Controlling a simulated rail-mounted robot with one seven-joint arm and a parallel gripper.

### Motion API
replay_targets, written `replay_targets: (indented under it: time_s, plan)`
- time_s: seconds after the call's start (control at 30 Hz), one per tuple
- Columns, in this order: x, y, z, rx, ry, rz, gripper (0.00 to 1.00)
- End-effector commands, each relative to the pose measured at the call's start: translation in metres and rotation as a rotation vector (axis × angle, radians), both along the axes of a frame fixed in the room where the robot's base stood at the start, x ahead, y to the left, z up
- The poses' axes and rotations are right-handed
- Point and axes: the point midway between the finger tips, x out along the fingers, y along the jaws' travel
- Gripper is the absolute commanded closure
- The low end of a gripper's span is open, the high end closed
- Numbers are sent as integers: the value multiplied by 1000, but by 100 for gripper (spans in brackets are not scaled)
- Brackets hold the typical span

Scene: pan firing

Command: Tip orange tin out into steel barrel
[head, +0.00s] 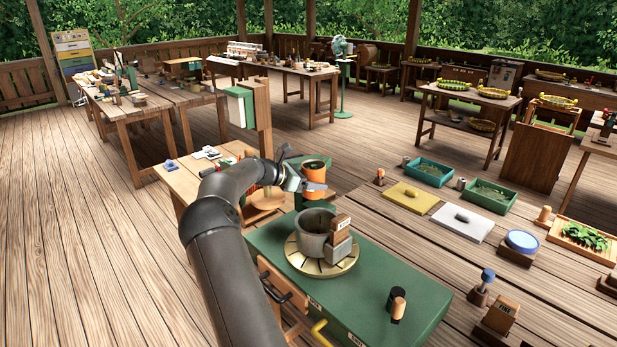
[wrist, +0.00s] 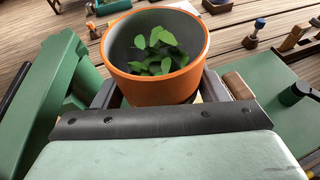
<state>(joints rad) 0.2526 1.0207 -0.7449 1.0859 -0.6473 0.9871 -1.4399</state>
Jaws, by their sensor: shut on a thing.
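My gripper (wrist: 158,88) is shut on the orange tin (wrist: 160,85), with one finger on either side of it. The tin's grey inside and a heap of green leaves in it show in the wrist view. In the head view the tin (head: 314,174) looks about upright, just beyond the wrist. A grey, open-topped vessel (head: 313,238), which looks like the steel barrel, stands on a round brass-coloured plate (head: 290,252) nearer the camera. The tin is behind it in the picture, not over its mouth. The vessel's inside is mostly hidden.
The plate sits on a green-topped bench (head: 390,262). A small block with a label (head: 341,226) is against the vessel's right side. A dark and wooden knob (head: 397,303) stands at the bench's right. A long wooden table (head: 440,255) with trays lies to the right.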

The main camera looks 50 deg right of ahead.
Motion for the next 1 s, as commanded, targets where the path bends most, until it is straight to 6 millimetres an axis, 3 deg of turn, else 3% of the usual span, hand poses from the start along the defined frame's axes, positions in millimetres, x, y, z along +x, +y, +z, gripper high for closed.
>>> replay_targets:
  time_s: [0.43,0.67,1.0]
  plan:
    - [1,1,-41,0,3,3,60]
    - [19,-1,-32,-55,-436,2,60]
    - [25,-2,-37,-78,-623,2,60]
